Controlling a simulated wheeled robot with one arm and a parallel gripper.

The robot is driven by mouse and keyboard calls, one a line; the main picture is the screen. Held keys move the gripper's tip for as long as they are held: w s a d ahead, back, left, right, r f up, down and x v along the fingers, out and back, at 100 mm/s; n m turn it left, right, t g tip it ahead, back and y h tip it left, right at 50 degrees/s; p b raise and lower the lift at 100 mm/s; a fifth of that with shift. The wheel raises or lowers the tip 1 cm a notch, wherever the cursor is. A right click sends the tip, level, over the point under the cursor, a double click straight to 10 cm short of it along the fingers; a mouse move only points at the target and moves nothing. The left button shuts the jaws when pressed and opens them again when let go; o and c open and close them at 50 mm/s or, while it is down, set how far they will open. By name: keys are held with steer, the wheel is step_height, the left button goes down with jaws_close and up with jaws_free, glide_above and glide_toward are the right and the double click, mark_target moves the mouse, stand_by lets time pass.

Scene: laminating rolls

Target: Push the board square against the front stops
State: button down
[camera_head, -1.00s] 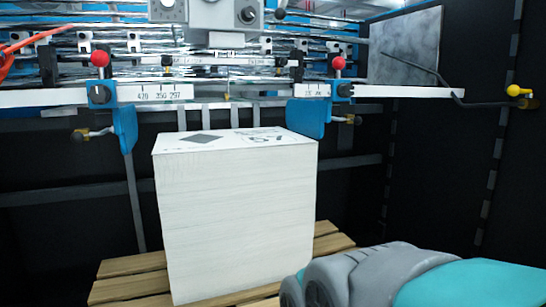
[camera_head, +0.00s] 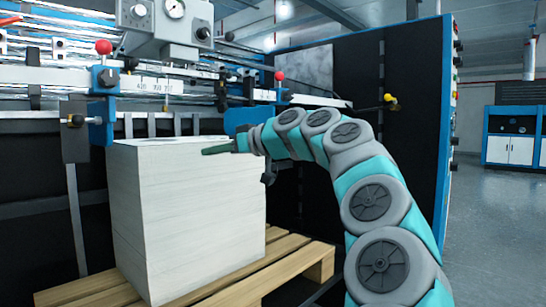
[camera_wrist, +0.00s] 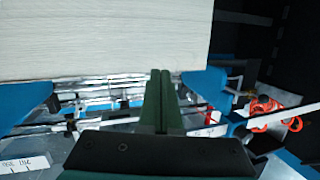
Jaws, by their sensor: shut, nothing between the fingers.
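The board stack (camera_head: 185,215) is a tall white block of sheets on a wooden pallet. Its top (camera_head: 165,141) shows only as a thin sliver, so I cannot tell whether the top board is square. A blue stop (camera_head: 102,122) stands at its back left corner; another blue stop (camera_head: 240,121) is partly behind my arm. My gripper (camera_head: 216,150) has dark green fingers, pressed together, at the stack's upper right edge. In the wrist view the shut fingers (camera_wrist: 160,72) overlap the edge of the stack (camera_wrist: 100,40), between two blue stops (camera_wrist: 22,98) (camera_wrist: 204,84). Contact is unclear.
The pallet (camera_head: 245,285) extends right of the stack. A ruled rail with a red knob (camera_head: 103,47) and a control box (camera_head: 165,28) are above and behind. A rod with a yellow knob (camera_head: 390,98) juts out right of my arm. Open floor (camera_head: 490,230) lies at far right.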

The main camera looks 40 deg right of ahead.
steer(key=s+d+r+m+t+h+b, duration=0.1)
steer(key=s+d+m+t+h+b, duration=0.2)
steer(key=d, duration=1.3)
steer(key=w+h+p, duration=0.1)
steer(key=w+p, duration=0.6)
steer(key=w, duration=0.4)
steer(key=shift+w+a+n, duration=0.3)
steer(key=shift+w+n, duration=0.05)
steer(key=shift+n, duration=0.05)
steer(key=shift+w, duration=0.15)
steer(key=s+b, duration=0.4)
steer(key=s, duration=0.2)
steer(key=shift+s+d, duration=0.25)
steer(key=shift+s, duration=0.05)
